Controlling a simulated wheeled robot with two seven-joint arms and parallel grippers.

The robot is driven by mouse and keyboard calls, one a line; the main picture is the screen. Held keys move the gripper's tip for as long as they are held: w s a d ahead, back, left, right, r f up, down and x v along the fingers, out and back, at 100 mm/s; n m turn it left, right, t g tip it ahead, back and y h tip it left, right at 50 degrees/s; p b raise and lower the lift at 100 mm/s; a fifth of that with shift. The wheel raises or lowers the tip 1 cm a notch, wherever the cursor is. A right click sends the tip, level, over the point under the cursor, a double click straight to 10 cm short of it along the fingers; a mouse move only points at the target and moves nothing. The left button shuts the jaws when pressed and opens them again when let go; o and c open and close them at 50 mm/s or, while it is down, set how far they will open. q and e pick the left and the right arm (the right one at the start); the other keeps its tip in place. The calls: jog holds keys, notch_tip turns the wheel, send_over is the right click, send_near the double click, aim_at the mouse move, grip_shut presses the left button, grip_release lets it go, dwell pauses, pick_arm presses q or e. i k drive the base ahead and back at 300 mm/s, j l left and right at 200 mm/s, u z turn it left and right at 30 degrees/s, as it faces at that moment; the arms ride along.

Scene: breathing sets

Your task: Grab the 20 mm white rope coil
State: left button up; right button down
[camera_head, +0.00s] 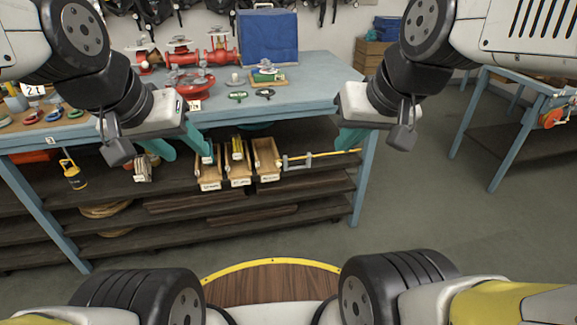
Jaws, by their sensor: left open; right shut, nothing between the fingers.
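Tan rope-like coils (105,210) lie on a lower shelf at the left under the blue bench. They are small and partly shaded, and I cannot tell whether either is the 20 mm white rope coil. No coil is clearly white, and no rope label is readable. My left gripper (180,147) is open and empty, its teal fingers spread in front of the bench's front edge, above and to the right of the coils. My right gripper (351,137) is shut and empty at the bench's right end, far from the coils.
The blue bench (320,92) carries red valves (193,84) and a blue case (268,37). Its upper shelf holds labelled wooden trays (267,160) and a yellow hanging item (73,174). Another blue table (515,85) stands at right. Floor between them is clear.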

aim_at(142, 165)
jog(key=i+j+u, duration=0.15)
jog(key=i+j, duration=0.45)
jog(key=i+j+u, duration=0.15)
jog(key=i+j, duration=0.4)
jog(key=i, duration=0.2)
